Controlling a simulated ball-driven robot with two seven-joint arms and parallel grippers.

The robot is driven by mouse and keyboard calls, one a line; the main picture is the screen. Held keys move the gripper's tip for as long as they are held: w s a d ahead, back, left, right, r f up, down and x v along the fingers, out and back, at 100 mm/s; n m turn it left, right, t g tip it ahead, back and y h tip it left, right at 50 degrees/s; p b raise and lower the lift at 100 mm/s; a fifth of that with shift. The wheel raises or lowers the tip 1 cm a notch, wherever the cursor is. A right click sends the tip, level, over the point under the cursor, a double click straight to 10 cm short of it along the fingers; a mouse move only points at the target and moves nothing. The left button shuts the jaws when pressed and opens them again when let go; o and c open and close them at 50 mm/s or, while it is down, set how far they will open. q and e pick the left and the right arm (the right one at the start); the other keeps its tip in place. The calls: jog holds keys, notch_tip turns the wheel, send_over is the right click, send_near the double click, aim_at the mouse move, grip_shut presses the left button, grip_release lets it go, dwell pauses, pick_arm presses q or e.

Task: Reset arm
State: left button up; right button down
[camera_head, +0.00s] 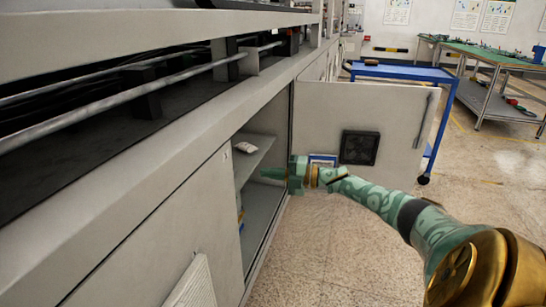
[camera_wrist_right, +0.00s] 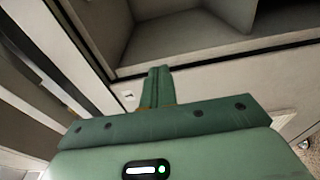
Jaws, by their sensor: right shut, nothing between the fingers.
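My right arm (camera_head: 375,197) comes in from the lower right in the head view. Its gripper (camera_head: 268,173) points left into the mouth of an open cabinet (camera_head: 262,215) below the long machine. The green fingers are together and hold nothing; they show shut in the right wrist view (camera_wrist_right: 158,75), in front of the cabinet opening (camera_wrist_right: 190,38). My left gripper is in neither view.
The cabinet door (camera_head: 390,118), with a black vent, stands open just beyond my right wrist. A small white packet (camera_head: 246,147) lies on the cabinet shelf. A blue cart (camera_head: 400,71) and a green-topped table (camera_head: 490,52) stand behind. Speckled floor (camera_head: 325,245) lies clear below my arm.

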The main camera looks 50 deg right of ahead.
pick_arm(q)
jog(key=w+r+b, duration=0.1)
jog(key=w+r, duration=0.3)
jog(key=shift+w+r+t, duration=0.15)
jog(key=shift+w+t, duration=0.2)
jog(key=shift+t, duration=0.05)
pick_arm(e)
jog(key=shift+w+d, duration=0.15)
jog(key=shift+d, duration=1.35)
